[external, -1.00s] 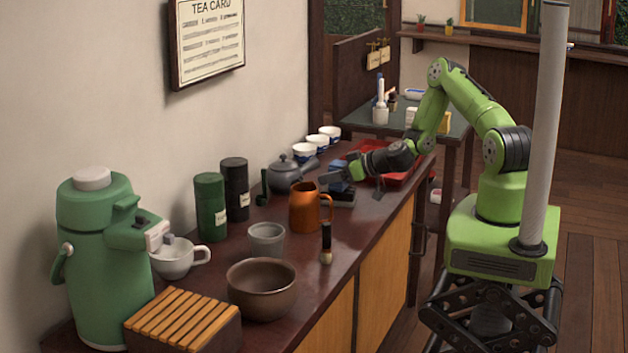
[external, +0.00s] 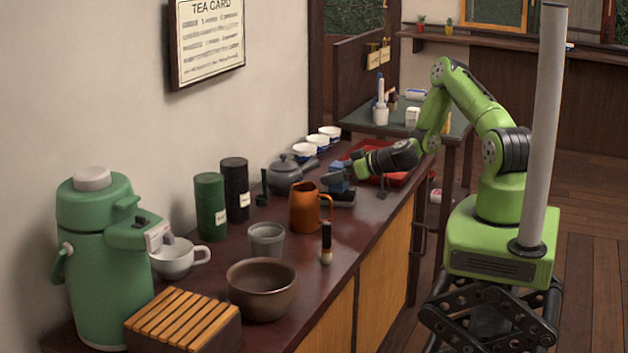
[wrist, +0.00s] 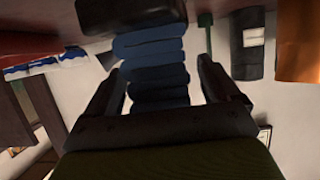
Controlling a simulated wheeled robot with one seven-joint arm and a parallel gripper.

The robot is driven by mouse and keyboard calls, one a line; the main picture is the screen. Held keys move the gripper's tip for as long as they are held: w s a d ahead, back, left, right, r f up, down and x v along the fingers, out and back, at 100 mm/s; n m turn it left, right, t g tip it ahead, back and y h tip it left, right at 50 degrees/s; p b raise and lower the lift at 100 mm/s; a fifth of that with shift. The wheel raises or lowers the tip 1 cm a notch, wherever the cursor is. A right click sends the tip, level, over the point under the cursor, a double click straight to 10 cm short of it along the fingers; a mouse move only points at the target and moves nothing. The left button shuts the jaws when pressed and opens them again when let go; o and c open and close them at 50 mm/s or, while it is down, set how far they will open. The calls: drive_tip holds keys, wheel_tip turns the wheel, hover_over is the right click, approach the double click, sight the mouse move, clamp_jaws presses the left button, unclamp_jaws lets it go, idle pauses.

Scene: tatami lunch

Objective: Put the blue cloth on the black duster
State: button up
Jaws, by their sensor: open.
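The blue cloth (external: 337,184) is a folded stack lying on top of the black duster (external: 343,200) on the counter. The wrist view is upside down: there the cloth (wrist: 152,68) shows as several blue folds against the dark duster (wrist: 130,14). My gripper (external: 360,178) is open, just to the right of and behind the cloth. In the wrist view its fingers (wrist: 163,78) stand apart on either side of the cloth's folds, with gaps visible. I cannot tell how far the fingertips are from the cloth in depth.
An orange mug (external: 303,208) stands in front of the duster. A grey teapot (external: 290,175) and white cups (external: 304,150) stand behind, toward the wall. A red tray (external: 398,180) lies to the right, under my wrist. Black and green canisters (external: 210,205) stand farther left.

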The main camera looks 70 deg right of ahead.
drive_tip(key=b+v, duration=0.2)
drive_tip(key=v, duration=0.4)
